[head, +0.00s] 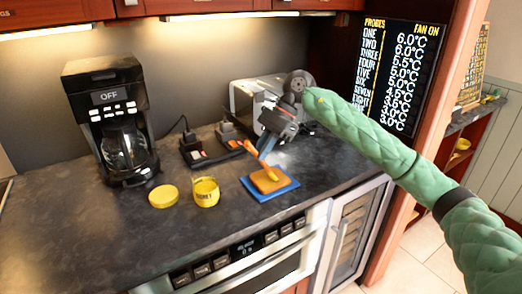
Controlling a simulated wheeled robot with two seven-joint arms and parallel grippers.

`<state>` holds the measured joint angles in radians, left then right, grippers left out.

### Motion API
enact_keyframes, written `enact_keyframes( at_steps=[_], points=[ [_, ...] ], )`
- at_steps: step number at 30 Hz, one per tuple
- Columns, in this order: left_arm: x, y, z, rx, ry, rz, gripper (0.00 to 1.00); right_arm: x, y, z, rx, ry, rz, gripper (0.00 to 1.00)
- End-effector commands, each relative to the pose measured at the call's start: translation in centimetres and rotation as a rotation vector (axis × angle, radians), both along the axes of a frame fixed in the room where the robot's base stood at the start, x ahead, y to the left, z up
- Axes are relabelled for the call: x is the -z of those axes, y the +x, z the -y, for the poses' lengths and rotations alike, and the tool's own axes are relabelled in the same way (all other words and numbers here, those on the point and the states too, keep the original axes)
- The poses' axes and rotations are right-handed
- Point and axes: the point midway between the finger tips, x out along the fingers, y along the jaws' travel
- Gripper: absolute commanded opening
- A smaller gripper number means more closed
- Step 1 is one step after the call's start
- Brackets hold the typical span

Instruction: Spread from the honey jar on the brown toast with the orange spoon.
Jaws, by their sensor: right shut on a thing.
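The honey jar (206,193) stands open on the dark counter, yellow with a label reading honey. A round yellow lid (163,196) lies flat to its left. The brown toast (266,182) lies on a blue square mat or plate (288,189), right of the jar. My right gripper (266,147) reaches in from the right, above and behind the toast. It is shut on the orange spoon (250,148), which tilts with its lower end at the toast; I cannot tell whether it touches. My left gripper is not in view.
A black coffee maker (105,115) stands at the back left. A silver toaster (243,98) is behind my right gripper, partly hidden. Small dark items (193,151) lie on the counter near the wall. The counter's front left is clear; an oven (255,265) is below.

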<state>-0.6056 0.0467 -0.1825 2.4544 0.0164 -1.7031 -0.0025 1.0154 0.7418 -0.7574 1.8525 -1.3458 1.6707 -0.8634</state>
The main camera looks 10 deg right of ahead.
Motion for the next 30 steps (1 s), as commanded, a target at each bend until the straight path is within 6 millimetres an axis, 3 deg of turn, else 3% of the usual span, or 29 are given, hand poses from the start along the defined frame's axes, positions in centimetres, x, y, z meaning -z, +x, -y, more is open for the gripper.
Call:
enact_keyframes(
  at_steps=[30],
  points=[
    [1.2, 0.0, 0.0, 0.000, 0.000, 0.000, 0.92, 0.2, 0.9, 2.6, 0.001, 0.000, -0.001, 0.00]
  ],
)
